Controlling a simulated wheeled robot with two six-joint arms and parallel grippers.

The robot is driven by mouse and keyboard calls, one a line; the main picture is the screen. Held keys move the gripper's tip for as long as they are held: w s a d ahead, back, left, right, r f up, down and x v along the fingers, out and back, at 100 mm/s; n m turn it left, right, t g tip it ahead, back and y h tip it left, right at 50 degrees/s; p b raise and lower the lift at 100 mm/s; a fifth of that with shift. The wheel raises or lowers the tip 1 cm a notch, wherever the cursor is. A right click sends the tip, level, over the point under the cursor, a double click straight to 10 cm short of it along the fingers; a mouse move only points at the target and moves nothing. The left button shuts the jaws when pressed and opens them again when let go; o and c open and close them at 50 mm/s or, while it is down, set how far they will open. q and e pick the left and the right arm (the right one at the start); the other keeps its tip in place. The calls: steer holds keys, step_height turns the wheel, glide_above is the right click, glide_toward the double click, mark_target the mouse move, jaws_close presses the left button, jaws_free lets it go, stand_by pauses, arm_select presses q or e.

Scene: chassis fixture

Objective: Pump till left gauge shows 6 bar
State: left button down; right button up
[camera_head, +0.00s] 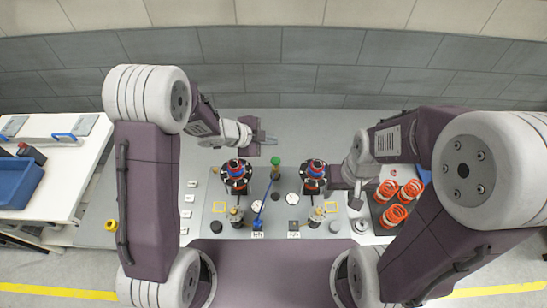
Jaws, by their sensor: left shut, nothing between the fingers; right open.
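The fixture plate (215,215) carries two round white gauges, a left one (257,206) and a right one (292,199). Their needles are too small to read. A green knob (275,161) stands on a post at the back middle. My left gripper (268,138) is shut and empty, above and behind the plate, near the green knob and apart from the lever. My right gripper (335,178) is open beside the right red-and-blue strut assembly (315,169); whether it touches is unclear.
A matching left strut assembly (237,172) stands on the plate. A white side table (68,165) with a blue bin (14,184) is at the left. The back of the bench is clear.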

mark_target(273, 161)
arm_select(q)
steer(key=f+b, duration=0.5)
steer(key=shift+w+d+f, duration=0.15)
steer(key=shift+w+d, duration=0.25)
steer(key=f+b, duration=0.3)
steer(key=shift+w+d+f, duration=0.2)
steer(key=shift+w+f, duration=0.05)
steer(key=shift+w, duration=0.05)
steer(key=shift+f+b, duration=0.3)
steer(key=shift+b, duration=0.05)
steer(key=shift+s+a+r, duration=0.1)
steer(key=shift+s, duration=0.05)
arm_select(e)
step_height(273, 161, down, 9)
steer(key=w+d, duration=0.1)
steer(key=shift+w+d+f, duration=0.1)
steer(key=shift+w, duration=0.1)
steer(key=shift+s, duration=0.1)
arm_select(q)
steer(key=shift+f, duration=0.5)
arm_select(e)
steer(key=shift+f, duration=0.3)
